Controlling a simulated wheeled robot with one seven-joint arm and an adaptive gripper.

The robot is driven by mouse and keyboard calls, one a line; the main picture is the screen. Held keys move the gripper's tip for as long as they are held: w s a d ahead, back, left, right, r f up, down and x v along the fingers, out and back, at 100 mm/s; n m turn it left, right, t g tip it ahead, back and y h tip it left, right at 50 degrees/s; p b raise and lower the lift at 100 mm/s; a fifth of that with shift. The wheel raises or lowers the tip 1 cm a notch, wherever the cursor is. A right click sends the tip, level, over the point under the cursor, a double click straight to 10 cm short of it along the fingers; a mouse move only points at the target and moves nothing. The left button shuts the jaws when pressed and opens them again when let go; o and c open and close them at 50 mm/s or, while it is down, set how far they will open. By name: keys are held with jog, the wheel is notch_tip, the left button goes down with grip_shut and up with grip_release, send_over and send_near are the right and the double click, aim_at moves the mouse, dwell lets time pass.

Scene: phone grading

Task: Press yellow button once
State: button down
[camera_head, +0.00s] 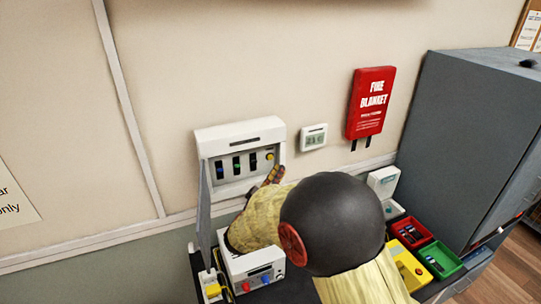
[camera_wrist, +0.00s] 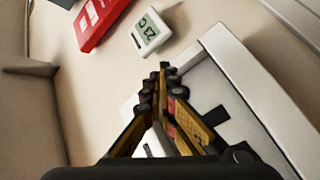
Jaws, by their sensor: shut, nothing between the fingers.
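The yellow button (camera_head: 269,156) sits at the right end of a white wall panel (camera_head: 240,134). To its left on the panel are dark slots with blue and green parts. My gripper (camera_head: 276,170) is shut and empty, its tips just below and right of the yellow button. I cannot tell whether they touch it. In the wrist view my shut gripper (camera_wrist: 164,72) lies over the edge of the white panel (camera_wrist: 245,70), and the yellow button is not visible there.
A thermometer display (camera_head: 313,137) and a red fire blanket case (camera_head: 371,102) are on the wall to the right. Below, a white box with red and blue buttons (camera_head: 257,266), a red tray (camera_head: 411,231) and a green tray (camera_head: 440,260) crowd the bench. A grey cabinet (camera_head: 470,130) stands at right.

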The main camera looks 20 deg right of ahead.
aim_at(270, 157)
jog(key=shift+w+f+b, duration=0.15)
jog(key=shift+w+b, duration=0.7)
jog(key=shift+w, duration=0.6)
jog(key=shift+w+b, duration=0.25)
jog(key=shift+b, duration=0.55)
jog(key=shift+w+r+b, duration=0.2)
jog(key=shift+w+b, duration=0.45)
jog(key=shift+b, duration=0.15)
dwell(0.7)
jog(key=shift+s, duration=0.1)
jog(key=shift+s+b, duration=0.75)
jog(key=shift+s, duration=0.05)
